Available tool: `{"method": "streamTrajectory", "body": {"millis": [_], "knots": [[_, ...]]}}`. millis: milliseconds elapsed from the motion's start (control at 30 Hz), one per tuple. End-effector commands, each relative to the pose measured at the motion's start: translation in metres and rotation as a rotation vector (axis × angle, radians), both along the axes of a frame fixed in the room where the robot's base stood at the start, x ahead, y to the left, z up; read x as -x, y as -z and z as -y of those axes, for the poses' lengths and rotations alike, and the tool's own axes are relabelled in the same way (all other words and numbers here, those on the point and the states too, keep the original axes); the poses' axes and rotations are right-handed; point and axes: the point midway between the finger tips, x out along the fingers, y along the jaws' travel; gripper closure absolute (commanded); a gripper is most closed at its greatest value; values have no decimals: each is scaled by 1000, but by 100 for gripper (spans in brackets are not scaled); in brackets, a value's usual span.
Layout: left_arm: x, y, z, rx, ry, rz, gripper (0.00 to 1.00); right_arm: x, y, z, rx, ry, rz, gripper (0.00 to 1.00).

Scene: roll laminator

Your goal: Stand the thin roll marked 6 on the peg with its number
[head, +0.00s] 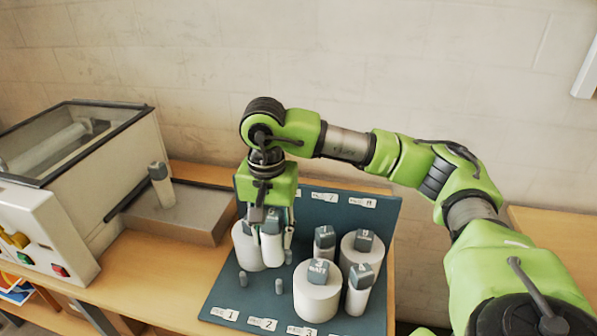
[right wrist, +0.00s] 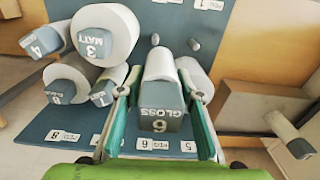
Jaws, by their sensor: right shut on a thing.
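My right gripper (head: 271,238) points down over the back left of the blue board (head: 226,297). It is shut on the thin roll marked 6 (right wrist: 159,105), a white cylinder with a grey cap reading GLOSS. The roll also shows in the head view (head: 271,250), upright between the fingers. In the right wrist view the roll is close to the PEG 6 label (right wrist: 150,145). The peg at that label is hidden, and I cannot tell whether the roll's foot is around it or above it. My left gripper is not in view.
A wide roll (head: 244,249) stands close to the left of my gripper. The wide roll marked 3 (head: 316,296) and several other capped rolls stand to the right. Bare pegs (head: 242,278) stand at the front left. Another thin roll (head: 161,190) stands on a box beside the laminator.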

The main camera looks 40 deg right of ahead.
Motion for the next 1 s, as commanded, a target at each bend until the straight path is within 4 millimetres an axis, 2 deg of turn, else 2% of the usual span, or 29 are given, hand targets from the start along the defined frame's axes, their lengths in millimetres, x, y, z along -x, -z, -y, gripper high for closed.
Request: {"method": "streamTrajectory", "body": {"millis": [33, 100, 200, 300, 567, 1000], "knots": [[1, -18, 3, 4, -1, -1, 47, -13, -22, 14, -5, 124, -3, 88], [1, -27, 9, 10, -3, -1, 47, -26, -36, 31, -11, 284, -7, 88], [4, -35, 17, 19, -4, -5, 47, -37, -49, 51, -18, 453, -14, 88], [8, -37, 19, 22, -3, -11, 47, -43, -54, 62, -22, 548, -20, 88], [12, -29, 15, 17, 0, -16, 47, -44, -44, 65, -22, 576, -22, 88], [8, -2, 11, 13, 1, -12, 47, -43, -3, 64, -22, 572, -21, 88]]}}
